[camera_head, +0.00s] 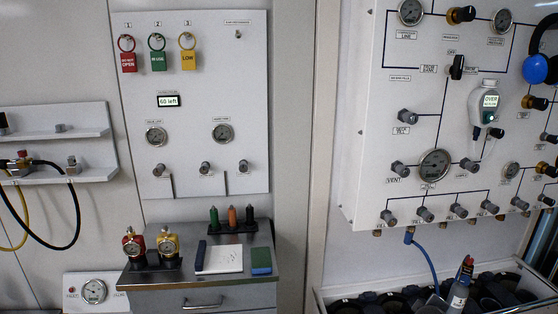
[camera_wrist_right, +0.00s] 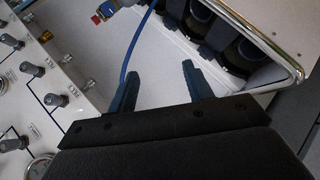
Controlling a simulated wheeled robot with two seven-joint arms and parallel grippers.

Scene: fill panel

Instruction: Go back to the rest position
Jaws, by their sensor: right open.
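My right gripper (camera_wrist_right: 158,82) shows in the right wrist view, with its two blue-grey fingers spread apart and nothing between them. Past the fingers in that view are a white crate with dark cylinders and a blue hose (camera_wrist_right: 136,48). The fill panel's knobs (camera_wrist_right: 54,100) are at the left of that view, apart from the fingers. Neither gripper shows in the head view. My left gripper is not in view.
In the head view the fill panel (camera_head: 350,150) is at the right, above a crate (camera_head: 335,301) of dark cylinders. A blue hose (camera_head: 428,262) hangs from the panel. A cabinet (camera_head: 205,296) with small gauges and markers stands at the centre-left, below a tag board (camera_head: 195,100).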

